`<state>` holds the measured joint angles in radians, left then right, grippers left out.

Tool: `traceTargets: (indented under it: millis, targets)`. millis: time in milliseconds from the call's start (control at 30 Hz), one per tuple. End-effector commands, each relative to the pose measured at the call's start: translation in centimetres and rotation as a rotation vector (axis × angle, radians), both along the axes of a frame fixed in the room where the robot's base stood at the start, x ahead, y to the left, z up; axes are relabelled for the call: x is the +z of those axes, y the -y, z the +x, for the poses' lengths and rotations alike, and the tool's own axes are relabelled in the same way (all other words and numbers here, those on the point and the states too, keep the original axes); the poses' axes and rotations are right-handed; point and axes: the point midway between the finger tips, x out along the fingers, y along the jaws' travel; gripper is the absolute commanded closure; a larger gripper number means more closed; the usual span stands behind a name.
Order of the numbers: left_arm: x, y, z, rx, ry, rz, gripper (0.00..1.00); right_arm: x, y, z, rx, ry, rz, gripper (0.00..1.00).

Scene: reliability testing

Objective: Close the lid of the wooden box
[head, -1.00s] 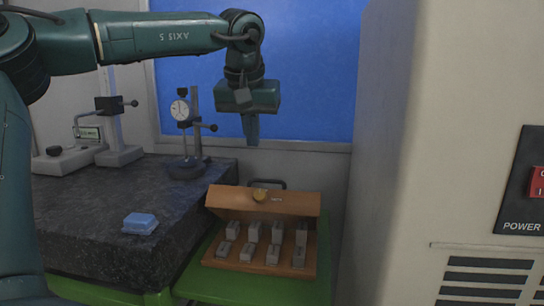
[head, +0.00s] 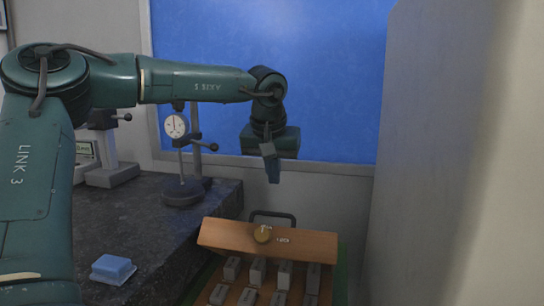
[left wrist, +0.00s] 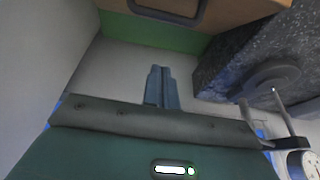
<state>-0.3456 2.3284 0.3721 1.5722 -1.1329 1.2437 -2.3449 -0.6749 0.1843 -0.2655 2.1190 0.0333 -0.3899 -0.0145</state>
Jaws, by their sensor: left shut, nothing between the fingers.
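The wooden box (head: 208,296) stands open at the bottom of the head view, with several grey metal blocks (head: 257,271) standing in rows inside. A dark handle (head: 272,216) shows behind the lid. My left gripper (head: 273,178) is shut and empty, pointing down above and behind the lid, apart from it. In the left wrist view its fingers (left wrist: 161,88) are together, and a wooden edge of the box (left wrist: 235,10) shows at the top. My right gripper is not in view.
A dark granite table (head: 140,215) lies to the left, with a blue block (head: 113,269) and a dial gauge stand (head: 183,190) on it. A wall with a blue panel (head: 330,80) is behind. A large pale cabinet (head: 460,160) stands at the right.

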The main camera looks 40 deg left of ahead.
Motion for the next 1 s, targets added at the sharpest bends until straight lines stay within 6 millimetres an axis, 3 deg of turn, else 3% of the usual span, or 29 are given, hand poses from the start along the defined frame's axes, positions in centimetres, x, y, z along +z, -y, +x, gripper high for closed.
traceTargets:
  millis: [133, 300, 500, 1000]
  targets:
    - [-3.0, -0.5, 0.8, -0.001, -0.004, -0.001, 1.0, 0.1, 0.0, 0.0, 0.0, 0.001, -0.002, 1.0]
    - [-4.0, 0.5, -1.1, -0.004, -0.001, -0.001, 1.0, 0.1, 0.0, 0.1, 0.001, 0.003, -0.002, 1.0]
    - [-4.7, 1.0, -2.0, 0.0, 0.0, -0.001, 1.0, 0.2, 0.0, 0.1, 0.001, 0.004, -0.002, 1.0]
    - [-4.9, 0.9, -2.2, 0.001, 0.005, 0.001, 1.0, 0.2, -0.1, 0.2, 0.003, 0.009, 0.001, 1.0]
